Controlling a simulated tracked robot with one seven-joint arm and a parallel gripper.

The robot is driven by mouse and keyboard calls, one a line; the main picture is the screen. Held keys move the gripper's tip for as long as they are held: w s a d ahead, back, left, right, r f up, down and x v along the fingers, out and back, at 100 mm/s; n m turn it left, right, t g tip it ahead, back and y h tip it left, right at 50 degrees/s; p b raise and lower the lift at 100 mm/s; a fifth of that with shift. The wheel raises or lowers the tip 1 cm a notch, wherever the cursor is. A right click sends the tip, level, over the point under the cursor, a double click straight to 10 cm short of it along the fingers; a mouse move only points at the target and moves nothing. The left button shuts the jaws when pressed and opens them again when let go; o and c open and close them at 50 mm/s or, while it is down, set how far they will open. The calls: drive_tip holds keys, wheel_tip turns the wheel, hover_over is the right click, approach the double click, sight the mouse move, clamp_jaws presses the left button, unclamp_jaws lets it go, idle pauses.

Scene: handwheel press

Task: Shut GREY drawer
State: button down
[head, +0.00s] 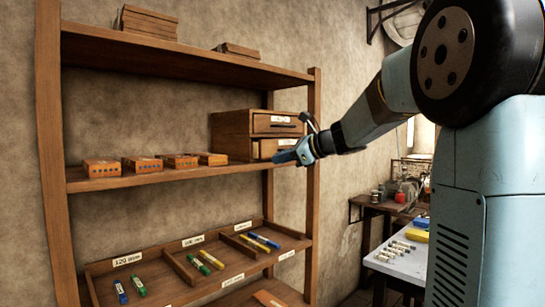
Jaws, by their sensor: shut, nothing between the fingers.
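A small wooden chest (231,134) with two stacked drawers stands at the right end of the middle shelf. Its upper drawer (277,123) carries a pale label too small to read. The lower drawer (268,148) also has a pale label, and my gripper partly covers its right side. I cannot tell which drawer is the GREY one or how far either is out. My gripper (284,157) is shut and empty, in front of the lower drawer, pointing left. Whether it touches the drawer front I cannot tell.
Several orange boxes (145,164) sit left of the chest on the same shelf. The rack's right post (313,215) stands close to my gripper. Below is a divided tray (225,276) with coloured sticks. A table (400,262) with small items stands at the right.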

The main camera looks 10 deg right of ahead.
sight(266, 154)
drive_tip(key=d+m+t+h, duration=0.1)
drive_tip(key=d+m+t, duration=0.4)
drive_tip(key=d+m, duration=0.25)
drive_tip(key=x, duration=1.4)
drive_tip(key=shift+s+a, duration=0.1)
drive_tip(key=shift+a, duration=0.15)
drive_tip(key=x, duration=0.4)
drive_tip(key=shift+r, duration=0.2)
drive_tip(key=shift+a+r, duration=0.1)
drive_tip(key=shift+a, duration=0.05)
drive_tip(key=shift+r, duration=0.1)
